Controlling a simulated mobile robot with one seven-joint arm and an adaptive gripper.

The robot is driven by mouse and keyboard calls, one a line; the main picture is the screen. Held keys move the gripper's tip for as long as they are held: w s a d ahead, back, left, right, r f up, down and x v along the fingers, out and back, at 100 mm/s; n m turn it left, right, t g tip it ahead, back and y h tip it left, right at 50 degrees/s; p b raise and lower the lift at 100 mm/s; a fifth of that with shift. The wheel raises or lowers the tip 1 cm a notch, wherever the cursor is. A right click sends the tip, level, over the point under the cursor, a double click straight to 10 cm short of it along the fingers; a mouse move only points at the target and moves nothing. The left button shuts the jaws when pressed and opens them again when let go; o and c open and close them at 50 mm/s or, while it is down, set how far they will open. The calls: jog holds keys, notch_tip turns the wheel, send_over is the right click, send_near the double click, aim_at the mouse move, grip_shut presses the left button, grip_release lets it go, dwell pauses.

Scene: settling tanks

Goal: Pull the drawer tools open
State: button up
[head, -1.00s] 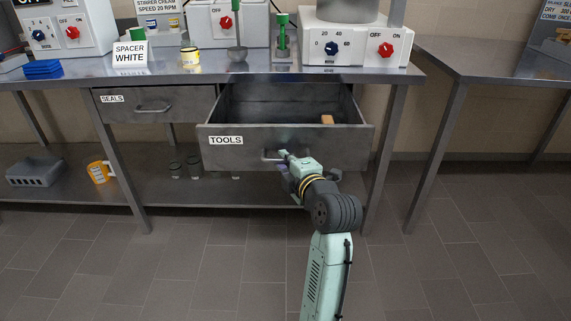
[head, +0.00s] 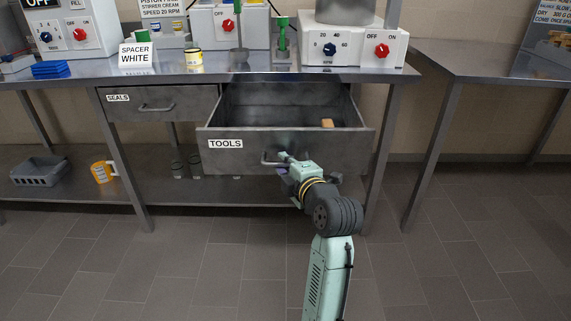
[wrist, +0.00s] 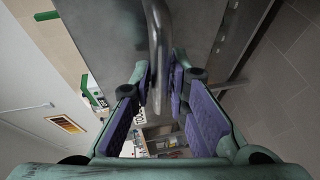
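The grey metal tools drawer (head: 255,158), labelled TOOLS, is pulled well out from under the bench, and its inside shows. A small tan block (head: 327,123) lies inside at the right. The drawer's bar handle (head: 268,160) is on its front, partly hidden by my gripper (head: 284,157). In the wrist view the handle (wrist: 158,50) runs between the purple finger pads of my gripper (wrist: 161,82), which are closed around it.
The closed seals drawer (head: 185,103) is to the left. The metal bench (head: 260,75) carries machines, a spacer sign and a blue stack. The tiled floor in front is clear.

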jog(key=shift+o, duration=1.4)
jog(key=shift+s, duration=0.1)
jog(key=v, duration=0.7)
jog(key=shift+s, duration=0.15)
jog(key=shift+r, duration=0.1)
